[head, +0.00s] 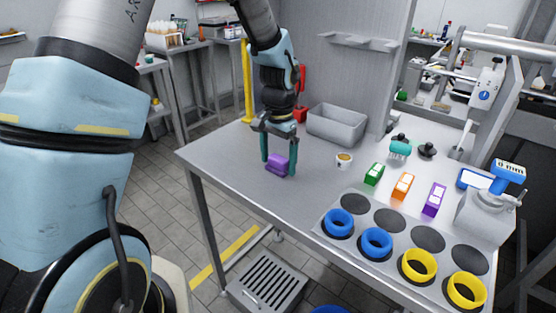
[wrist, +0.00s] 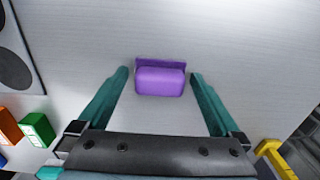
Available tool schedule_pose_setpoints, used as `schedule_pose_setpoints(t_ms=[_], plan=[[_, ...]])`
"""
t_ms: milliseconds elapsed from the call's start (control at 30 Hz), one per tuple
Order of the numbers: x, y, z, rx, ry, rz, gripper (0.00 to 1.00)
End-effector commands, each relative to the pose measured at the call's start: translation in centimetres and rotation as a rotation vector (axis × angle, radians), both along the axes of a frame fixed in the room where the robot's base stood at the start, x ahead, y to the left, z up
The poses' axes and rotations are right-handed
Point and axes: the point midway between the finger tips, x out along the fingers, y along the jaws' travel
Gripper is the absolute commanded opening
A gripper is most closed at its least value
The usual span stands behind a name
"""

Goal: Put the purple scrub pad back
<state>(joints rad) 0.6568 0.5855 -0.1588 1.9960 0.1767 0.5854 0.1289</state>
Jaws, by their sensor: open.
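A purple scrub pad (head: 278,165) lies on the steel table near its left edge. In the wrist view the purple scrub pad (wrist: 160,78) sits between the tips of my two teal fingers, with a gap on each side. My gripper (head: 279,170) is open and reaches down around the pad, its fingertips close to the table; it also shows in the wrist view (wrist: 160,76). A purple-and-white block (head: 433,200) stands at the right end of a row with a green block (head: 374,174) and an orange block (head: 402,186).
A panel with blue rings (head: 340,223) and yellow rings (head: 418,265) fills the front right. The table between pad and panel is clear.

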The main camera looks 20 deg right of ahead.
Motion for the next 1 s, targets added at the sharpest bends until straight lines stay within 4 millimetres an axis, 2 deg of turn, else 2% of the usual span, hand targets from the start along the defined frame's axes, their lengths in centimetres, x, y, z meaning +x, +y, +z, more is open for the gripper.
schedule_pose_setpoints(t_ms=[167,400,600,733,900,967,1000], plan=[[0.1,-0.1,2.4,-0.004,-0.005,0.002,1.0],[0.1,-0.2,7.5,-0.005,-0.005,0.001,1.0],[0.1,-0.2,10.5,-0.002,-0.002,0.001,1.0],[0.1,-0.2,11.5,-0.002,-0.001,0.0,1.0],[0.1,-0.1,11.8,-0.001,-0.001,0.003,1.0],[0.4,0.8,11.6,-0.002,-0.003,0.027,1.0],[0.7,2.1,11.5,-0.004,-0.006,0.062,1.0]])
